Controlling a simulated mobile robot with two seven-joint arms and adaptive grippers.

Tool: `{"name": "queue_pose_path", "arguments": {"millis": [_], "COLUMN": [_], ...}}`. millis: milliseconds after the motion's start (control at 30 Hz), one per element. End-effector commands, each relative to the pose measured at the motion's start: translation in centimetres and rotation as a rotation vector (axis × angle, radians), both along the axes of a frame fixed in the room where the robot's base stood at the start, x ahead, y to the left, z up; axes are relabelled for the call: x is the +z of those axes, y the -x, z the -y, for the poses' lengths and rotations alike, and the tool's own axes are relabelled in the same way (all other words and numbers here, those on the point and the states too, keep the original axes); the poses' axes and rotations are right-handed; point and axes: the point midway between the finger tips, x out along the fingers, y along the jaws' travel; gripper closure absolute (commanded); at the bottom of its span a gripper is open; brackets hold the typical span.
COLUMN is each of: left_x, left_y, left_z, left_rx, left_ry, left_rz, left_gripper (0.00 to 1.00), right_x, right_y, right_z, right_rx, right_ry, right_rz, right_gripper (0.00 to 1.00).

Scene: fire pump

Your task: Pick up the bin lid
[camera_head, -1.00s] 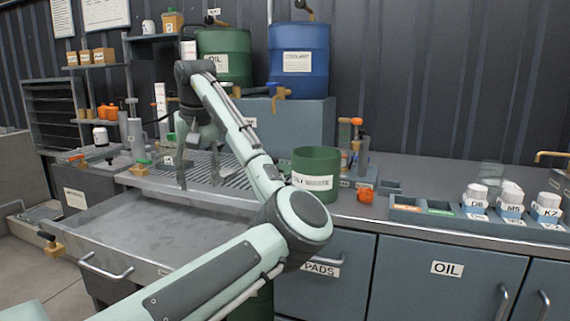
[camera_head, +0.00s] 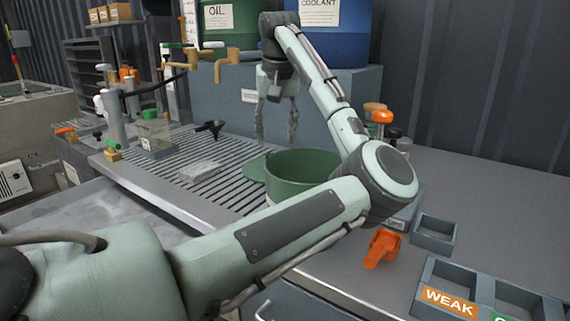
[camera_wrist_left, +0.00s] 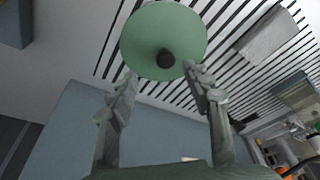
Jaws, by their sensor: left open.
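The bin lid (camera_wrist_left: 150,28) is a round green disc with a dark knob (camera_wrist_left: 166,58), seen over the slatted drain grate in the left wrist view. In the head view only a green edge of it (camera_head: 252,171) shows, beside the open green bin (camera_head: 312,165); the bin hides the rest. My left gripper (camera_head: 275,138) hangs with fingers down behind the bin's rim. In the left wrist view its open, empty fingers (camera_wrist_left: 160,72) are on either side of the knob's line, apart from the knob. My right gripper is out of view.
A green-capped bottle (camera_head: 155,132), a black funnel (camera_head: 211,128) and a clear packet (camera_head: 199,172) are on or by the grate. Orange-topped tools (camera_head: 378,115) stand right of the bin. An orange part (camera_head: 383,247) and grey trays (camera_head: 436,236) lie at front right.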

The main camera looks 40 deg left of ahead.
Motion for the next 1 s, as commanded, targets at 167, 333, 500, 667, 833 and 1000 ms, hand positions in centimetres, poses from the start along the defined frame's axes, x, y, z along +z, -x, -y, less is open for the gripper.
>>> {"name": "queue_pose_path", "arguments": {"millis": [167, 333, 500, 667, 833, 1000], "left_x": [-2.0, -4.0, -6.3, -6.9, -6.9, -6.9], "left_y": [-0.3, -0.5, -0.9, -1.0, -1.0, -1.0], "left_z": [-0.5, -1.4, -2.1, -2.2, -2.2, -2.2], "left_rx": [0.0, 0.001, 0.0, 0.0, 0.0, 0.0], "left_ry": [0.002, 0.001, 0.002, 0.0, 0.0, 0.0], "left_rz": [-0.003, -0.002, -0.001, 0.0, 0.0, 0.0], "left_gripper": [0.51, 0.51, 0.51, 0.51, 0.52, 0.73], "right_x": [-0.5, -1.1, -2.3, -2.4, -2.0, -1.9], "right_y": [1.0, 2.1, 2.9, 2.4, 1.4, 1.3], "right_z": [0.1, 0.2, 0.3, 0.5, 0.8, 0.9], "right_rx": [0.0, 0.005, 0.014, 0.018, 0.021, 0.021], "right_ry": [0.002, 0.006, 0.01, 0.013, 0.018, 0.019], "right_rz": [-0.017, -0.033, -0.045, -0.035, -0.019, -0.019], "right_gripper": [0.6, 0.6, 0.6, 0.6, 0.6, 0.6]}}
